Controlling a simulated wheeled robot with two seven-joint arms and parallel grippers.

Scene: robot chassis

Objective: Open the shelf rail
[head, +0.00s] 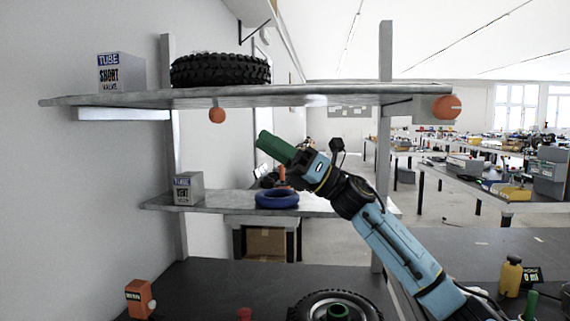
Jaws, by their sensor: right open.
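The upper shelf (320,95) is a grey board on upright posts, across the upper left and middle of the head view. Two round orange knobs sit at its underside and edge, a left knob (217,115) and a right knob (446,107). Which part is the rail I cannot tell for sure. My right gripper (272,148), with green at its tip, comes in from the lower right. It is open, below the upper shelf and between the knobs, apart from both. My left gripper is out of view.
A tire (220,69) and a tube box (121,73) stand on the upper shelf. The lower shelf (230,203) holds a small box (188,188) and a blue ring (277,198). A wheel (335,305) and an orange device (140,298) are on the dark table (220,280).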

